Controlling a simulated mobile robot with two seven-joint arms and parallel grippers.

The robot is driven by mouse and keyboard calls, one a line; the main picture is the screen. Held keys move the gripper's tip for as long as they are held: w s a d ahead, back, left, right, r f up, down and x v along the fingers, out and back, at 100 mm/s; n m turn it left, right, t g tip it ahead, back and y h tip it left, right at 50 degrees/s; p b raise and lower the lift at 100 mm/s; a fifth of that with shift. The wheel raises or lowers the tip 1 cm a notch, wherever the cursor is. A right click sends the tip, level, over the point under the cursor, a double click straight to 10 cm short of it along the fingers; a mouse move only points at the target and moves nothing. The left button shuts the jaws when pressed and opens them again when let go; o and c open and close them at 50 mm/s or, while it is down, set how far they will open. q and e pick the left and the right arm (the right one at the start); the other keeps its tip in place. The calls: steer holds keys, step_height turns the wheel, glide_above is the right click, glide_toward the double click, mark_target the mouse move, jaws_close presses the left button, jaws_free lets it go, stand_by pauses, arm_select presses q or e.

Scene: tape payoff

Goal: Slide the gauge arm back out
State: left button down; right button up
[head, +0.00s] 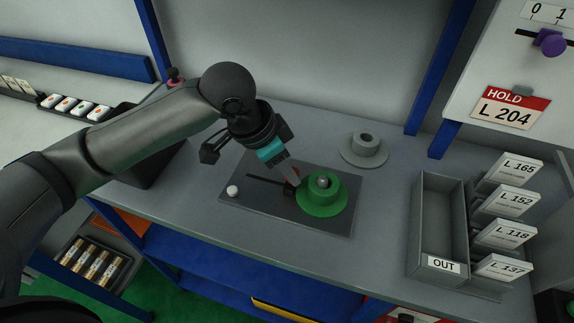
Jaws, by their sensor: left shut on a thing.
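The gauge arm shows as a small dark block (289,189) with a bit of red on top, at the right end of a dark slot (262,181) in the dark plate (300,217). It sits close beside the green reel (322,201), which stands on a post with a grey knob. I cannot tell whether it touches the reel. My left gripper (290,178) comes down from the upper left and is shut on the gauge arm. Its fingers partly hide the arm. My right gripper is not in view.
A white knob (232,190) stands at the plate's left end. A grey reel (363,150) lies behind. An OUT tray (430,230) and a rack of labelled cards (505,235) stand to the right. A black bin (150,165) is on the left. Bare bench lies between plate and tray.

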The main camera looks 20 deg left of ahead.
arm_select(q)
steer(key=shift+a, duration=0.1)
stand_by(0.5)
steer(key=shift+a+r+p, duration=0.1)
steer(key=shift+a+p, duration=0.1)
steer(key=shift+p, duration=0.25)
steer(key=a+p, duration=0.5)
steer(key=a, duration=0.1)
steer(key=shift+w+a, duration=0.1)
steer(key=shift+a, duration=0.6)
steer(key=c, duration=0.5)
jaws_free()
steer(key=shift+a, duration=0.1)
